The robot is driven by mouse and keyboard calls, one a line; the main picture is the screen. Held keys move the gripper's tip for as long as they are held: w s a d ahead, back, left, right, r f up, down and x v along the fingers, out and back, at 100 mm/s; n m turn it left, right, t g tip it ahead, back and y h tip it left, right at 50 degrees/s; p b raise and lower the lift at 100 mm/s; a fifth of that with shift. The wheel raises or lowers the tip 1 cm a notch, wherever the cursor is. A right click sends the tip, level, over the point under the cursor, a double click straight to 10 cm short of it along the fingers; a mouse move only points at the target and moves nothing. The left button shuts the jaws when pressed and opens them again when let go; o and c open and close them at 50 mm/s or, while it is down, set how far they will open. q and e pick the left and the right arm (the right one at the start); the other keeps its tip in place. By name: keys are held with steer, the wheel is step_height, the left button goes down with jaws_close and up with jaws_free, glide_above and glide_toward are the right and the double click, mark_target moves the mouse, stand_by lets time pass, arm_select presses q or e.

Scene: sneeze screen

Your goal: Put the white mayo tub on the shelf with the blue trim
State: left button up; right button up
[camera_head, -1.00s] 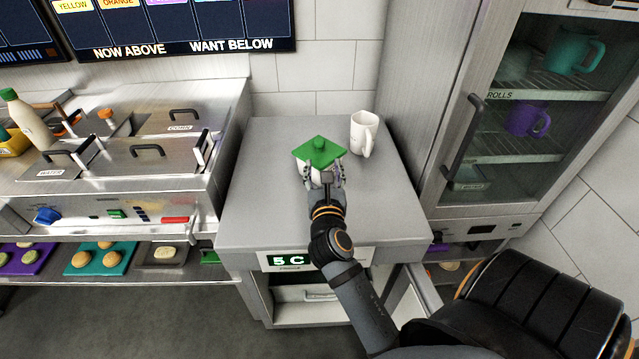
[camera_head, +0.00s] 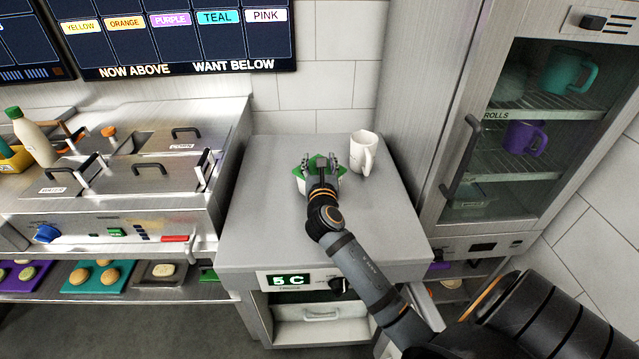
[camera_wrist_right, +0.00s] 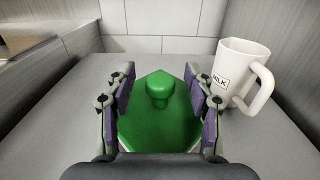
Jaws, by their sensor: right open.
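A white tub with a green lid (camera_head: 302,174) stands on the grey counter, largely hidden behind my right gripper in the head view. In the right wrist view the green lid (camera_wrist_right: 150,125) with its round knob (camera_wrist_right: 160,88) lies between the fingers. My right gripper (camera_head: 319,160) is open, with a finger on either side of the knob, over the lid; I cannot tell whether it touches. No label on the tub is readable. No shelf with blue trim is recognisable. My left gripper is not in view.
A white mug marked MILK (camera_head: 361,152) stands just right of the tub, close to the right finger. A glass-door cabinet (camera_head: 530,130) with mugs is on the right. A steel prep station (camera_head: 110,170) is on the left. The counter's front (camera_head: 300,250) is clear.

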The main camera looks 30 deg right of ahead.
steer(key=shift+r, duration=0.1)
steer(key=shift+c, duration=0.6)
jaws_close()
steer(key=shift+r, duration=0.1)
step_height(320, 180, up, 28)
steer(key=p, duration=0.5)
